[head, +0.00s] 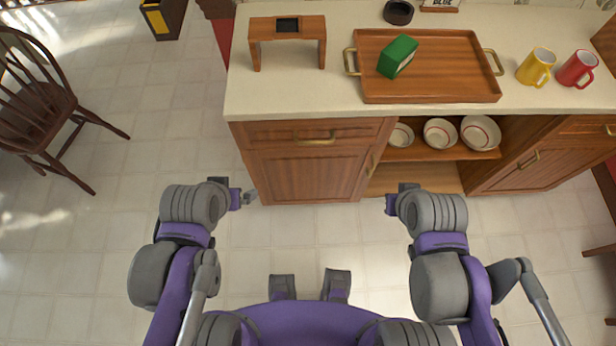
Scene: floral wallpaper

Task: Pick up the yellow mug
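The yellow mug (536,67) stands upright on the right part of the pale countertop (300,92), just right of the wooden tray, with its handle toward the front. A red mug (577,69) stands close to its right. My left gripper (246,198) is low in front of the cabinet, left of centre, far from the mugs. My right gripper (391,203) is in front of the open shelf, below and left of the yellow mug. Both appear empty, and their fingers are too small and edge-on to read.
A wooden tray (430,93) with brass handles holds a green box (398,56). A small wooden stand (287,28) and a dark round bowl (398,12) are on the counter. Bowls (440,132) fill the open shelf. A chair (40,100) stands at left; the tiled floor between is clear.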

